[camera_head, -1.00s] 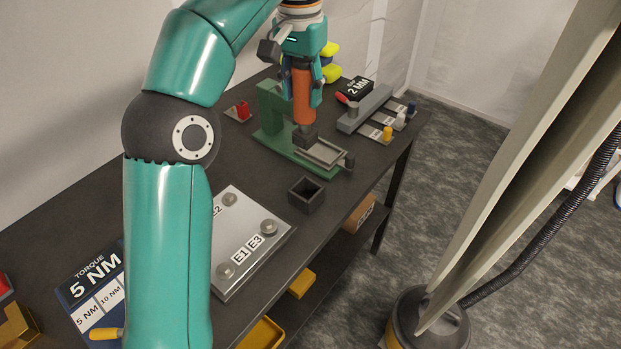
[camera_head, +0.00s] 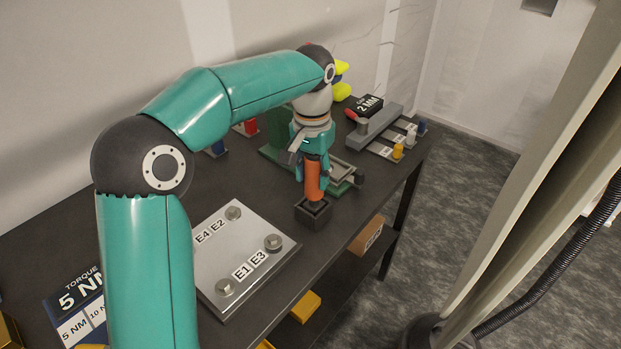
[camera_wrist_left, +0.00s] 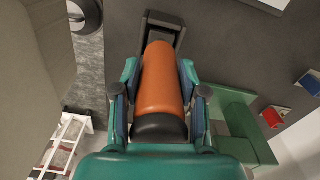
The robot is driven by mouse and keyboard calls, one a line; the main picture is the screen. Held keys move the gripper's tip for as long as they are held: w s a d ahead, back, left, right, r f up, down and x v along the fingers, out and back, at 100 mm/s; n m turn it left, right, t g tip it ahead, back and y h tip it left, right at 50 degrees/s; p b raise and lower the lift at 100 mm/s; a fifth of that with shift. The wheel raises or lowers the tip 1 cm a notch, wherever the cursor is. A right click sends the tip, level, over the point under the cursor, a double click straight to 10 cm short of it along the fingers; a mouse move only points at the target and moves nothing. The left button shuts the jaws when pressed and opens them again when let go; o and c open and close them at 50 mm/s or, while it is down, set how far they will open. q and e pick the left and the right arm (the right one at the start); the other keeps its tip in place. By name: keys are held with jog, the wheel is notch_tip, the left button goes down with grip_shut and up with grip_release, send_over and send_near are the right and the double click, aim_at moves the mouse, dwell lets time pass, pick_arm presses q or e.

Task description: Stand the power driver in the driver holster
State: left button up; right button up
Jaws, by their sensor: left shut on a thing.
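The power driver (camera_head: 313,181) has an orange body and a dark lower end. My left gripper (camera_head: 312,160) is shut on its orange body and holds it upright above the driver holster. The driver holster (camera_head: 308,221) is a dark, square, open-topped box near the front edge of the bench. The driver's dark end is at the holster's mouth; how far inside it is, I cannot tell. In the left wrist view the orange driver (camera_wrist_left: 161,80) lies between the finger pads, with the dark holster (camera_wrist_left: 157,24) beyond its far end. My right gripper is out of view.
A metal plate (camera_head: 237,262) with bolts and E labels lies left of the holster. A green press-like stand (camera_head: 277,152) is behind it. A grey rack with colored pieces (camera_head: 372,130) stands at the back right. A torque card (camera_head: 77,308) lies at front left.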

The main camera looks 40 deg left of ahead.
pick_arm(q)
jog(key=shift+f, duration=0.75)
jog(key=o, duration=1.1)
jog(key=shift+f, duration=0.1)
jog(key=shift+o, duration=0.2)
notch_tip(320, 180, up, 12)
jog(key=shift+s+r+p, duration=0.1)
jog(key=shift+p, duration=0.75)
